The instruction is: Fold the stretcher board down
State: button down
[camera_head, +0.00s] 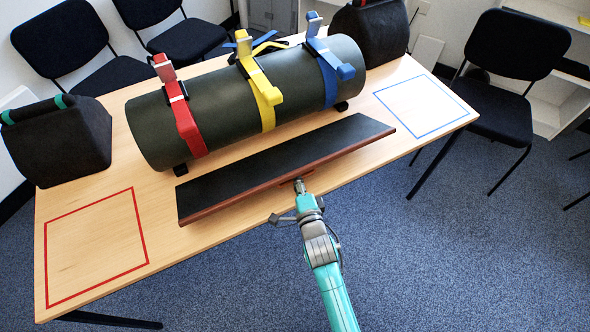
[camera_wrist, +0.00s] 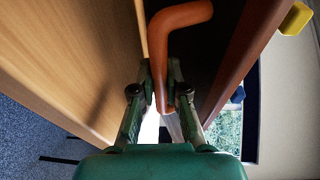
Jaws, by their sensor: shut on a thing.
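The stretcher board (camera_head: 285,165) is a long black panel with a red-brown edge, lying along the table's front side before the green cylinder. It also shows in the wrist view (camera_wrist: 232,65) as a brown edge beside a dark face. Its exact tilt is hard to tell. An orange bent handle (camera_wrist: 178,17) shows in the wrist view beside the board. My gripper (camera_head: 299,184) is at the middle of the board's front edge. In the wrist view my gripper (camera_wrist: 160,82) is shut on the handle, with one finger on each side.
A dark green cylinder (camera_head: 215,105) with red, yellow and blue straps lies on the wooden table (camera_head: 165,225). A black bag (camera_head: 60,140) stands at the left and another (camera_head: 370,35) at the back. Red and blue outlined squares are bare. Chairs surround the table.

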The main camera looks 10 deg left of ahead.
jog(key=shift+s+d+f, duration=0.1)
jog(key=shift+f, duration=0.65)
jog(key=c, duration=1.2)
grip_release()
jog(key=v, duration=1.2)
